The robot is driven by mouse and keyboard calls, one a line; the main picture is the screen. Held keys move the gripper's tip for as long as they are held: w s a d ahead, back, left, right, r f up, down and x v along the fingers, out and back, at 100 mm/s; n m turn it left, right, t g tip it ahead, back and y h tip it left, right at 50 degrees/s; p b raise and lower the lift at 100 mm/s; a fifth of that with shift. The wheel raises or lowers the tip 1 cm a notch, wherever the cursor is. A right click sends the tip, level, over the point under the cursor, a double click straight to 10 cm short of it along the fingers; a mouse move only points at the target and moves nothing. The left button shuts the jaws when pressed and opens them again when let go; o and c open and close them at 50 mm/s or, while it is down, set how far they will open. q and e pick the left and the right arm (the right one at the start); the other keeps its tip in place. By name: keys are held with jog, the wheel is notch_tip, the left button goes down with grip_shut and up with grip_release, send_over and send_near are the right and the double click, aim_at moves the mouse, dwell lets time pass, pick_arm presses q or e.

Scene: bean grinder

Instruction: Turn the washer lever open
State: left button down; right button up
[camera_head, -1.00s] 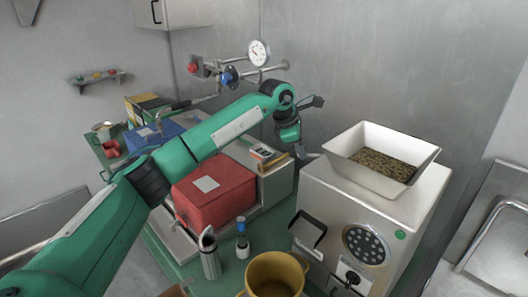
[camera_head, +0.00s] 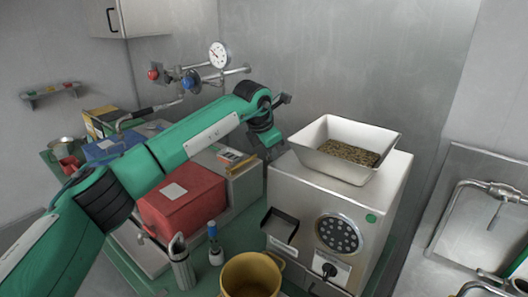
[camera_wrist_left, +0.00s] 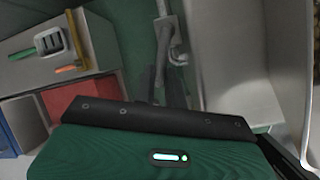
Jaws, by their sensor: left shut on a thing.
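My left gripper (camera_head: 268,150) is behind and left of the grinder (camera_head: 315,215), pointing down beside its back left edge. In the left wrist view, a jointed grey metal lever (camera_wrist_left: 178,50) runs down from the top to the fingertips of this gripper (camera_wrist_left: 165,88). The gripper is shut on it, though the dark gripper body hides much of the contact. I cannot tell for certain that this is the washer lever. In the head view the gripper and the grinder's corner hide the lever. My right gripper is not in view.
A white hopper of beans (camera_head: 325,142) tops the grinder. A red box (camera_head: 182,205), a grey metal flask (camera_head: 181,265), a small bottle (camera_head: 215,246) and a yellow pot (camera_head: 235,275) stand left of it. Wall pipes with a gauge (camera_head: 219,54) are behind. A metal tap (camera_head: 495,187) is at right.

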pick_arm(q)
jog(key=c, duration=1.5)
grip_release()
jog(key=shift+o, duration=0.2)
jog(key=b+v, duration=0.3)
jog(key=v, duration=1)
jog(key=shift+s+r+b, duration=0.2)
jog(key=shift+r+b, duration=0.15)
jog(key=shift+a, duration=0.1)
